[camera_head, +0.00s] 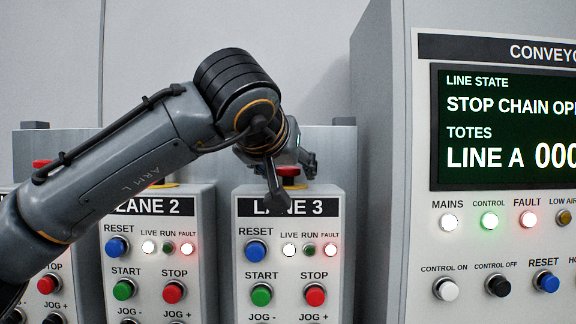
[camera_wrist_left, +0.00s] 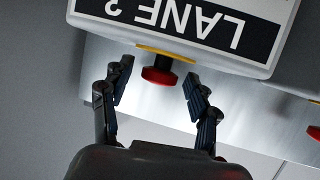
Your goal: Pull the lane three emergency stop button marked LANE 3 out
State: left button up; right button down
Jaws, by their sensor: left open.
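The LANE 3 emergency stop button (camera_head: 289,171) is a red mushroom head on top of the LANE 3 box (camera_head: 238,226), partly hidden by my left gripper (camera_head: 293,183). In the left wrist view the red button (camera_wrist_left: 159,76) sticks out from a yellow collar (camera_wrist_left: 165,53) on the box, whose label is upside down and cut off. My left gripper (camera_wrist_left: 158,80) is open there, with one finger on each side of the button and a visible gap to each. My right gripper is in neither view.
The LANE 2 box (camera_head: 158,251) stands to the left, its top button behind my arm. Another red button (camera_wrist_left: 315,132) shows at the wrist view's right edge. The large conveyor cabinet (camera_head: 418,215) stands to the right. LANE 3's fault lamp (camera_head: 331,250) glows red.

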pick_arm(q)
jog(key=shift+x, duration=0.85)
jog(key=c, duration=1.2)
notch_tip(320, 180, up, 2)
jog(key=shift+a+r+p, duration=0.1)
jog(key=shift+p, duration=1.05)
jog(key=o, duration=1.2)
jog(key=shift+f, duration=0.2)
